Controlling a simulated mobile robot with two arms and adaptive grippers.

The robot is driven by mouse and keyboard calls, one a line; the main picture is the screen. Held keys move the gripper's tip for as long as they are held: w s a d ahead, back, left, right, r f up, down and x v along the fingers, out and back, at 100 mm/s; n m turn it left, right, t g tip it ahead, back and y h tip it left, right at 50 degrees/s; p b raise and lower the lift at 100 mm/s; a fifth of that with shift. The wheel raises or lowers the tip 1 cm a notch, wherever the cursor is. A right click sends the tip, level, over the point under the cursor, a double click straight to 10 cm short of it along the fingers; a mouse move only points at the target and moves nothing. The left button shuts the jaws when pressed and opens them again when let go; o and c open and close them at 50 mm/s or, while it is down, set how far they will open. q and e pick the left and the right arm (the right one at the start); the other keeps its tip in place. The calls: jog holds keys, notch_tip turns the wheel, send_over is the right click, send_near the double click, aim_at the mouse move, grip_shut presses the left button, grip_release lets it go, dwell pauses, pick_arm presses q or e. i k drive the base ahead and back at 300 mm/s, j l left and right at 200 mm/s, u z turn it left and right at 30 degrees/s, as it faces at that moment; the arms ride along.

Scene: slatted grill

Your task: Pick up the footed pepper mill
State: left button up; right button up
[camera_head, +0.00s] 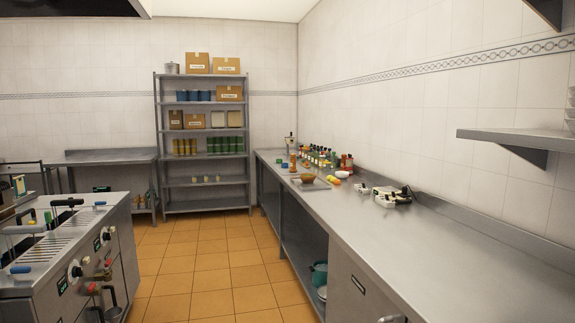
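I cannot single out the footed pepper mill for certain at this distance. A small brownish upright item (293,162) stands on the right-hand steel counter, at its far part, and may be a mill. Taller items and a crowd of bottles (318,156) stand close behind and beside it. A tray (312,184) with a brown bowl (306,177) lies in front of it. Neither of my grippers can be made out in the head view.
The long steel counter (430,255) is bare in its near part. A white device with a dark cable (390,196) sits midway along it. The slatted grill (58,244) stands at left with handled tools on it. A shelf rack (203,183) stands at the back. The tiled floor between is clear.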

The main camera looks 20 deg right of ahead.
aim_at(293, 170)
jog(key=i+z, duration=0.3)
jog(key=i, duration=1)
jog(key=i+j, duration=0.1)
jog(key=i, duration=3.25)
